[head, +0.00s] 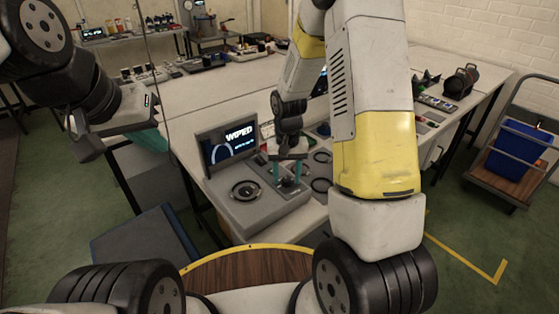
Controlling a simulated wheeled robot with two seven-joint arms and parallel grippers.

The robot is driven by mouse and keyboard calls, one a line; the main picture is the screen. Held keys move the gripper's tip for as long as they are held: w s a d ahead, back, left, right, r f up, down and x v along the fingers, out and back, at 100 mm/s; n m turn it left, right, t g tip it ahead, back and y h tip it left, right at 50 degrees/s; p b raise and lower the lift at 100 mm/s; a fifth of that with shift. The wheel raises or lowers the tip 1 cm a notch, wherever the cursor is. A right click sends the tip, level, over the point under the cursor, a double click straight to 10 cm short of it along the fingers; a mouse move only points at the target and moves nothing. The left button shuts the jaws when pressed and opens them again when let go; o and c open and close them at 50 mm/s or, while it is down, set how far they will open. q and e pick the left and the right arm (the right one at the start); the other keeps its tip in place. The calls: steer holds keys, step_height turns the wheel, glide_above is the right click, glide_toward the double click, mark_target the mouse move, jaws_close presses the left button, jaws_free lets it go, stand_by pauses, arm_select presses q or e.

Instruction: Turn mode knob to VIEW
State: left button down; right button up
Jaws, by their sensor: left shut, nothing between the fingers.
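A grey console (258,211) stands on the table in front of me. Its tilted screen (231,146) reads "WIPED" in white. A round dark dial (246,190) is on the console's left part. A small dark knob (288,183) is on the right part; I cannot read its markings or which way it points. My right gripper (287,177) points down over that part, with its two teal fingers apart on either side of the knob. I cannot tell whether they touch it. My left gripper (152,140) is shut and empty, left of the console and apart from it.
Dark rings (321,185) lie right of the console, partly hidden by my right arm. A cart with a blue bin (522,147) stands at the far right. Small items line the table's back. The white tabletop (185,100) behind the console is mostly clear.

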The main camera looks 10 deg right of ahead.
jaws_close()
steer(key=shift+n, duration=0.4)
steer(key=n, duration=0.3)
steer(key=shift+n, duration=0.4)
steer(key=n, duration=0.4)
steer(key=shift+n, duration=0.3)
steer(key=n, duration=0.4)
steer(key=shift+d, duration=0.1)
steer(key=n, duration=0.4)
steer(key=shift+n, duration=0.5)
